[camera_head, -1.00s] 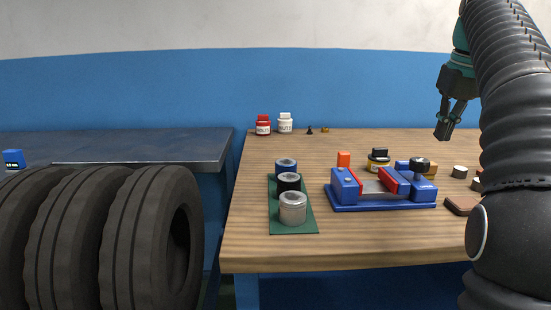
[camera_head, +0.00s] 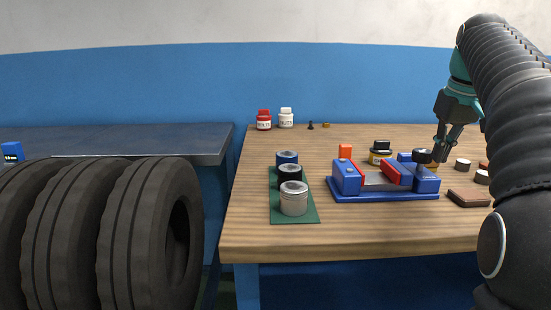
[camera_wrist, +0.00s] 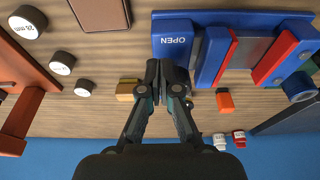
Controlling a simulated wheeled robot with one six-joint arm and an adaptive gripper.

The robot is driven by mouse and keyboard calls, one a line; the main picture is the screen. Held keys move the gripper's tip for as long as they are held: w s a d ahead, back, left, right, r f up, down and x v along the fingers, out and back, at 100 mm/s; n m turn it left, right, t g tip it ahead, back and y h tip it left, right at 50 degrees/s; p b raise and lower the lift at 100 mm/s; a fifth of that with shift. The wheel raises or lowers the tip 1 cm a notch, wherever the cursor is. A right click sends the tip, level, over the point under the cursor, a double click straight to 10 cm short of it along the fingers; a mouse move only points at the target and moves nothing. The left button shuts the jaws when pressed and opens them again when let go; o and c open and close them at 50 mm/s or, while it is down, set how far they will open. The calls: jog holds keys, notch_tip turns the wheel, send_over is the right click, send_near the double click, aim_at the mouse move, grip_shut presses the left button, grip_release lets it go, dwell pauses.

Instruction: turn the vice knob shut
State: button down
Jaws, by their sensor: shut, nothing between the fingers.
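A blue vice (camera_head: 385,194) with red jaw faces sits on the wooden bench, its jaws apart with a gap between them. Its dark round knob (camera_head: 422,156) stands on top of the right-hand block. My gripper (camera_head: 439,160) is shut and empty, pointing down just right of the knob; I cannot tell if they touch. In the wrist view my gripper (camera_wrist: 166,70) has its fingertips together beside the vice (camera_wrist: 205,55), near the white word OPEN. The knob is not clear in the wrist view and may be behind the fingers.
A green mat (camera_head: 308,215) with several cylinders lies left of the vice. Tyres (camera_head: 150,235) stand at left.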

jog(key=shift+s+a+r+p, duration=0.1)
jog(key=shift+a+p, duration=0.9)
jog(key=shift+p, duration=0.05)
dwell(0.4)
jog(key=shift+a, duration=0.55)
dwell(0.5)
jog(key=shift+s+a, duration=0.15)
jog(key=shift+s, duration=0.1)
jog(key=shift+w+v, duration=0.25)
jog(key=shift+v, duration=0.7)
jog(key=shift+w+v, duration=0.2)
jog(key=shift+v, duration=0.75)
jog(key=shift+w+v, duration=0.25)
jog(key=shift+v, duration=0.7)
jog(key=shift+r, duration=0.2)
